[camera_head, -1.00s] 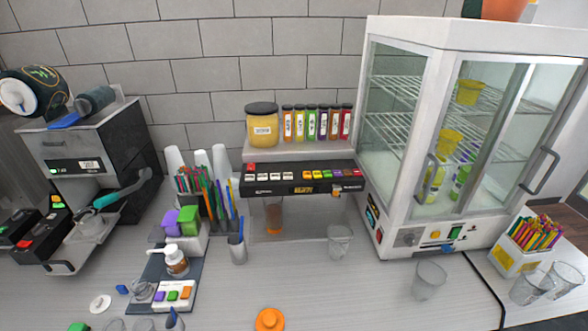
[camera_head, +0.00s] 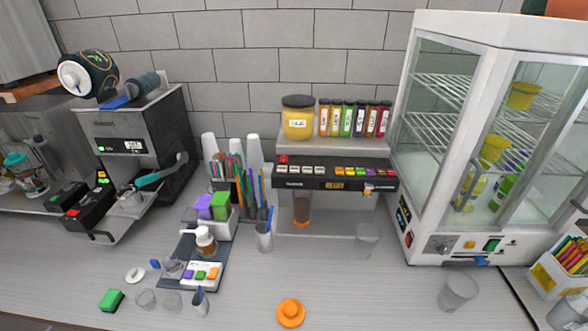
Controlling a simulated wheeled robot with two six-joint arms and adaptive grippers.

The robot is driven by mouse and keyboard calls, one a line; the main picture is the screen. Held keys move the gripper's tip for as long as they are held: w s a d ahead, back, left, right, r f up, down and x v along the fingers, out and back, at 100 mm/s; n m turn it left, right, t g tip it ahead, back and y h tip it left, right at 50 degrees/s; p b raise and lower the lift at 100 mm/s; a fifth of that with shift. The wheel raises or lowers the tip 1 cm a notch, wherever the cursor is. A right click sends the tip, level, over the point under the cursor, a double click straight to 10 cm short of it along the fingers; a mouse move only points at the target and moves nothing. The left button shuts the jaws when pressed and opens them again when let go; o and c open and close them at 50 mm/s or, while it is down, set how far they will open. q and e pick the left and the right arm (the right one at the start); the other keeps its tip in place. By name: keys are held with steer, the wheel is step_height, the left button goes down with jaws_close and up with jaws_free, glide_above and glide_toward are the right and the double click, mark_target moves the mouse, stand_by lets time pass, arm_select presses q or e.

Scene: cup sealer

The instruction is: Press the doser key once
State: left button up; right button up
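The machine that looks like the doser (camera_head: 335,183) stands against the back wall in the middle. Its black front panel carries a red key (camera_head: 283,159), a row of white keys (camera_head: 302,169), and a row of coloured keys (camera_head: 362,171). A small amber display shows below them. I cannot tell which of these is the doser key. Under the panel, on the left, is a clear container with brown contents (camera_head: 301,207). An empty clear cup (camera_head: 367,239) stands below the panel's right part. Neither of my grippers is in view.
A jar (camera_head: 298,118) and several coloured bottles (camera_head: 354,118) stand on top. A glass cabinet (camera_head: 488,140) is at right, a dark sealing machine (camera_head: 150,140) at left. An orange lid (camera_head: 291,313) and a clear cup (camera_head: 457,291) are in front. The counter's middle front is mostly clear.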

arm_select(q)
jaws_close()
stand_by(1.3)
